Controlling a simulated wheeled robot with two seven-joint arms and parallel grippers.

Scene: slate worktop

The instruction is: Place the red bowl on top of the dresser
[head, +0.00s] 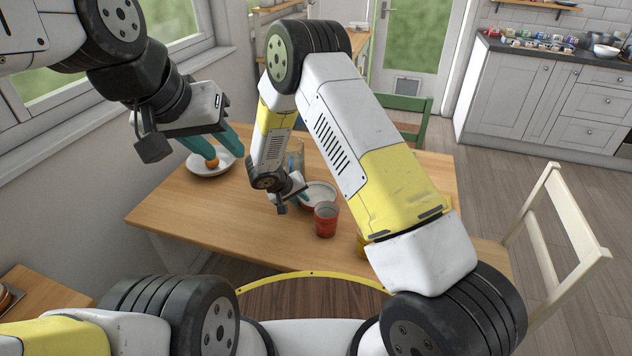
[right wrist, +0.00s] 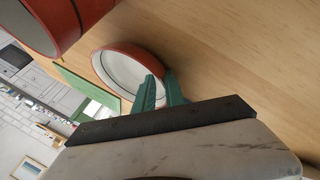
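The red bowl (head: 320,193), red outside and white inside, stands on the wooden table (head: 190,215). In the right wrist view the bowl (right wrist: 118,72) lies just beyond my right gripper (right wrist: 161,78). Its teal fingers straddle the near rim, one over the inside and one outside; whether they press on the wall I cannot tell. In the head view the right gripper (head: 302,190) is at the bowl's left side, partly hidden. My left gripper (head: 213,152) has its fingers apart above a white plate, near an orange round thing (head: 212,162). I cannot identify a dresser with certainty.
A red cup (head: 326,220) stands close to the bowl, with a yellow item (head: 361,243) partly behind my right arm. A clear glass container (head: 294,158) stands behind. The white plate (head: 196,170) is at the left. A cream chair (head: 565,245) is at the right.

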